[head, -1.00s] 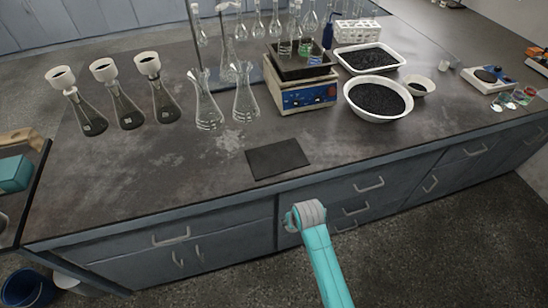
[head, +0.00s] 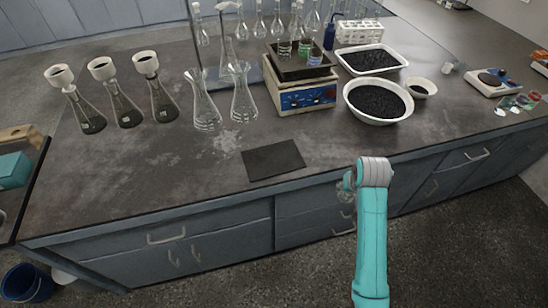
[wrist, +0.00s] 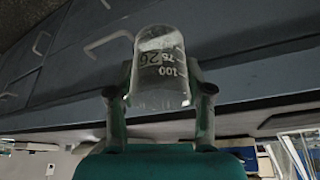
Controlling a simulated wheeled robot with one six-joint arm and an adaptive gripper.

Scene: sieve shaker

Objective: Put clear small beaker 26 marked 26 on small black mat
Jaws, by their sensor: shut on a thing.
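The clear small beaker 26 (wrist: 160,62) shows in the wrist view, with the number 26 and graduation marks on its wall. It looks empty. My gripper (wrist: 160,93) is shut on it, one finger on each side. The beaker's marks read upside down in that picture. The small black mat (head: 272,160) lies flat and bare near the front edge of the bench in the head view. My arm is in front of the bench, right of the mat; the gripper and beaker cannot be made out clearly there.
Two empty flasks (head: 243,95) stand behind the mat. A hotplate-like device (head: 303,97) and a white bowl of black grains (head: 377,118) stand behind and to the right. Several dark flasks with funnels are at left. The bench around the mat is clear.

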